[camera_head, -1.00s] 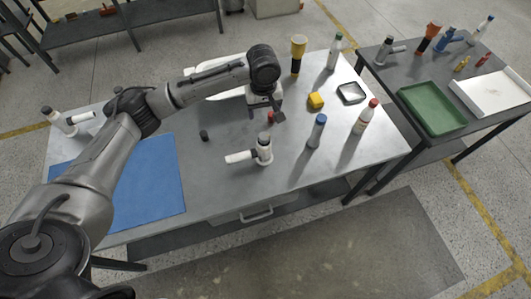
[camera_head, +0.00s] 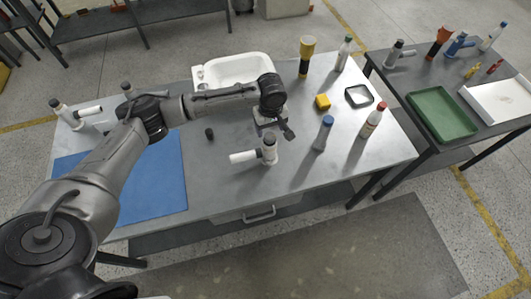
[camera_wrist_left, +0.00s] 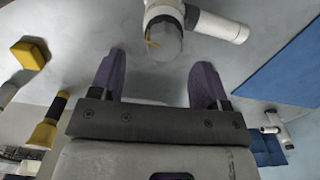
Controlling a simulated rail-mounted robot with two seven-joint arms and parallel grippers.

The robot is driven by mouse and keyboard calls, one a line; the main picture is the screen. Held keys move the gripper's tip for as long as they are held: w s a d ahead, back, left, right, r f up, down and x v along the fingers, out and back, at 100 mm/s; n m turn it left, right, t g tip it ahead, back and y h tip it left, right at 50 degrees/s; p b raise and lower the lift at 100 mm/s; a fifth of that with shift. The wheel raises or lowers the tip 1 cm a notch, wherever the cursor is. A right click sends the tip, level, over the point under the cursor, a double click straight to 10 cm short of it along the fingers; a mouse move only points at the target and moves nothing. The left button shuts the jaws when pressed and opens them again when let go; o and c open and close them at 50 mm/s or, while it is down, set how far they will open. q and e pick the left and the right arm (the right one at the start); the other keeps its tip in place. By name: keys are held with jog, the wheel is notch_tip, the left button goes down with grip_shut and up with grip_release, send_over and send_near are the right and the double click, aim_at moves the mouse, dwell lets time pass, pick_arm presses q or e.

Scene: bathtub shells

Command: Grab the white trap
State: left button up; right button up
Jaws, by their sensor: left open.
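A white trap (camera_head: 268,152) with a side pipe stands upright near the middle of the metal table in the head view. In the left wrist view the trap (camera_wrist_left: 166,32) shows at the top, just beyond the fingertips, its pipe pointing right. My left gripper (camera_head: 273,128) is open and empty, above and just behind the trap in the head view. Its two dark fingers (camera_wrist_left: 158,75) are spread, and the trap is not between them. A similar white trap (camera_head: 77,113) stands at the table's left end. My right gripper is not in view.
A white tub (camera_head: 238,68) lies behind my arm. A blue mat (camera_head: 150,185) covers the left front. A blue-capped bottle (camera_head: 323,133), red-capped bottle (camera_head: 372,121), yellow block (camera_head: 322,102) and black tray (camera_head: 358,96) stand right of the trap.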

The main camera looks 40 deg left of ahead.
aim_at(270, 135)
pick_arm(q)
jog(key=shift+s+d+f+b, duration=0.1)
jog(key=shift+s+f+b, duration=0.05)
jog(key=shift+f, duration=1.1)
jog(key=shift+s+f+b, duration=0.15)
jog(key=shift+f, duration=1.05)
jog(key=shift+c, duration=0.4)
grip_shut()
